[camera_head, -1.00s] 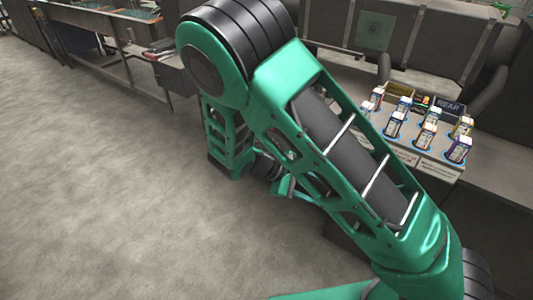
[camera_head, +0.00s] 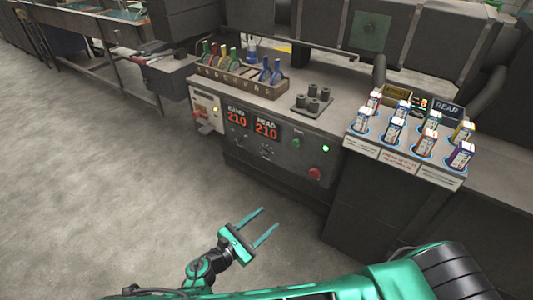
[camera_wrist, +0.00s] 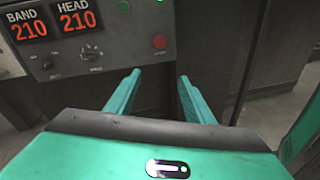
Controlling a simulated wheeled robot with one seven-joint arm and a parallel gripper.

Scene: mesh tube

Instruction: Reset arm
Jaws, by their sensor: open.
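My gripper (camera_head: 257,227) is open and empty, in the lower middle of the head view, above the floor in front of the machine's control panel. Its two teal fingers stand apart and point up and to the right. They also show in the wrist view (camera_wrist: 156,93), with nothing between them. My green arm lies low along the bottom edge of the head view.
The control panel (camera_head: 280,155) has red 210 readouts and buttons. On top stand a wooden rack (camera_head: 240,88) of coloured-handled tools and dark cylinders (camera_head: 313,98). Several small boxes (camera_head: 395,128) stand on a display at right. Open floor (camera_head: 90,180) lies left.

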